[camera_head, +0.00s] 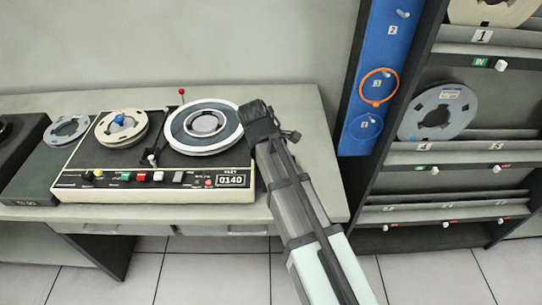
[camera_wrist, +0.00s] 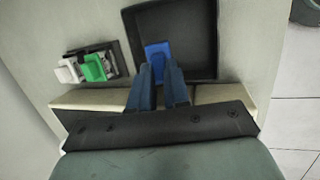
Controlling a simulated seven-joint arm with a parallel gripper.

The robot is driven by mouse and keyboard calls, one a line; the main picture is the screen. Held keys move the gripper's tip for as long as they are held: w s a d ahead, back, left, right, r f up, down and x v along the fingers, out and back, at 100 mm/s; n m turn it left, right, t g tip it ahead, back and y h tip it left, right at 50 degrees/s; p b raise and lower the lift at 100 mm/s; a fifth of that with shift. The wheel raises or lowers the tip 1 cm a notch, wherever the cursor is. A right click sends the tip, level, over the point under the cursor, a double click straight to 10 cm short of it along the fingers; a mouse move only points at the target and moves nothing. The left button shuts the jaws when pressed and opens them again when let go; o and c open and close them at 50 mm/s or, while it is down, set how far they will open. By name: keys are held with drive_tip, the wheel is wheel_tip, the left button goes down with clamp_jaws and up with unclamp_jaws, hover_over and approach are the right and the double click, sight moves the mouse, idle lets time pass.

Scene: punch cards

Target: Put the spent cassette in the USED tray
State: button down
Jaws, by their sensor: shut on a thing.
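My gripper (camera_wrist: 158,85) is shut on a small blue cassette (camera_wrist: 157,50) in the wrist view. The cassette sticks out past the fingertips, over the near part of a dark square tray (camera_wrist: 190,28). I cannot tell whether it touches the tray floor. No label on the tray can be read. In the head view my wrist (camera_head: 258,118) is over the right part of the desk, beside the tape machine; the fingers, cassette and tray are hidden there.
A small dark holder (camera_wrist: 112,56) with a white piece (camera_wrist: 67,74) and a green piece (camera_wrist: 94,67) is left of the tray. The tape machine (camera_head: 150,160) fills the desk's middle. A blue hook panel (camera_head: 385,60) and a reel rack (camera_head: 470,145) stand right.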

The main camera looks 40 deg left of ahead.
drive_tip(key=shift+f, duration=0.9)
drive_tip(key=c, duration=1)
unclamp_jaws()
drive_tip(key=shift+c, duration=1)
drive_tip(key=shift+r, duration=0.1)
drive_tip(key=shift+r, duration=3.95)
